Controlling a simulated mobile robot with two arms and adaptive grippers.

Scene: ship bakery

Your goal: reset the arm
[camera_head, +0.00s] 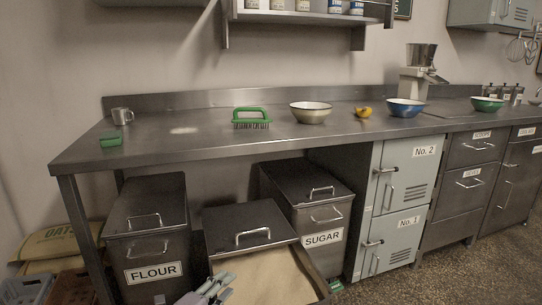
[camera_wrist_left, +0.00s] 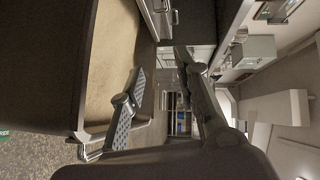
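My left gripper (camera_head: 212,289) shows at the bottom edge of the head view, low in front of the open middle bin (camera_head: 316,270), which holds a tan material. In the left wrist view the two fingers of my left gripper (camera_wrist_left: 160,66) stand apart with nothing between them. The open bin fills the left of that view, beside the gripper; I cannot tell whether they touch. My right gripper is in neither view.
Closed flour (camera_head: 150,245) and sugar (camera_head: 322,222) bins flank the middle bin under the steel counter (camera_head: 210,150). On the counter are a green brush (camera_head: 250,112), a cream bowl (camera_head: 310,112) and a blue bowl (camera_head: 405,107). The floor (camera_head: 450,275) at right is clear.

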